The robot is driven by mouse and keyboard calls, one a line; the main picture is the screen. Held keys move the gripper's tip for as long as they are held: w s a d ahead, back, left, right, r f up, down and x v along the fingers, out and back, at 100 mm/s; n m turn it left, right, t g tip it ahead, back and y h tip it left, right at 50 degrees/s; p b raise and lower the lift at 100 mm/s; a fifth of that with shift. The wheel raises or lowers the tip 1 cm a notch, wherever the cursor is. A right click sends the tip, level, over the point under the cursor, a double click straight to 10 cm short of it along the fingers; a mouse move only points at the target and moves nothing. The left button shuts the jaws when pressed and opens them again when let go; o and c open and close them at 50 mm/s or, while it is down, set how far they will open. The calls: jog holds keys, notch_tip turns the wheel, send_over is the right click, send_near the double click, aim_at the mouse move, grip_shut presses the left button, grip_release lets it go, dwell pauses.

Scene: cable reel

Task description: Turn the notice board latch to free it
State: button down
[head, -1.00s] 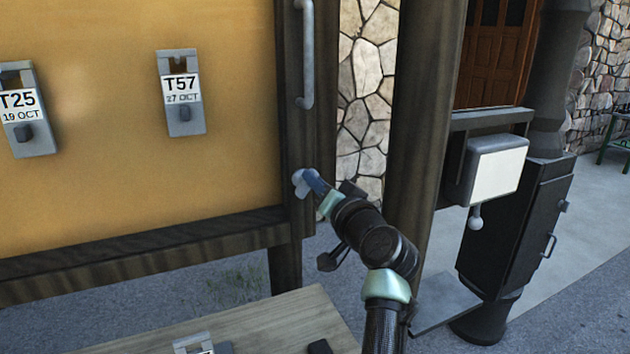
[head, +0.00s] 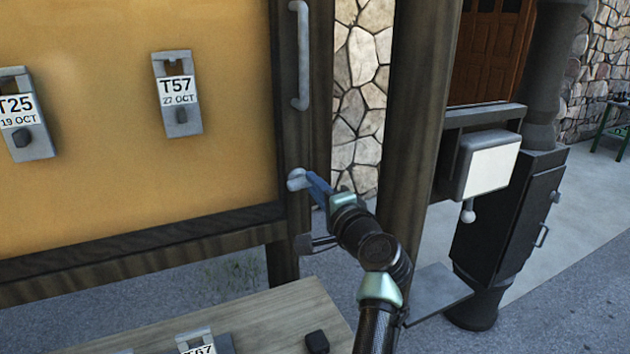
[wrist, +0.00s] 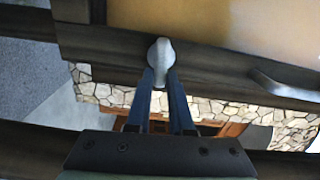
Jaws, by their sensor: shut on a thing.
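The notice board latch (head: 297,180) is a grey-white knob with a lever, on the dark wooden frame at the board's lower right. In the wrist view the latch (wrist: 160,52) has a rounded head, with its narrow lever pointing down between my blue fingers. My gripper (head: 313,184) reaches it from the right and is shut on the lever. In the wrist view my gripper (wrist: 160,82) has one finger on each side of the lever. The notice board (head: 100,110) has a tan panel behind the dark frame.
A grey vertical handle (head: 300,55) is above the latch. Clipped tags T25 (head: 25,112) and T57 (head: 177,92) hang on the board. A bench top (head: 240,325) is below, with a black block (head: 317,342).

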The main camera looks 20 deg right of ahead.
jog(key=shift+f+m, duration=0.1)
jog(key=shift+m, duration=0.5)
jog(key=c, duration=0.8)
grip_release()
jog(key=s+b, duration=0.2)
jog(key=s, duration=1.1)
jog(key=shift+d, duration=0.2)
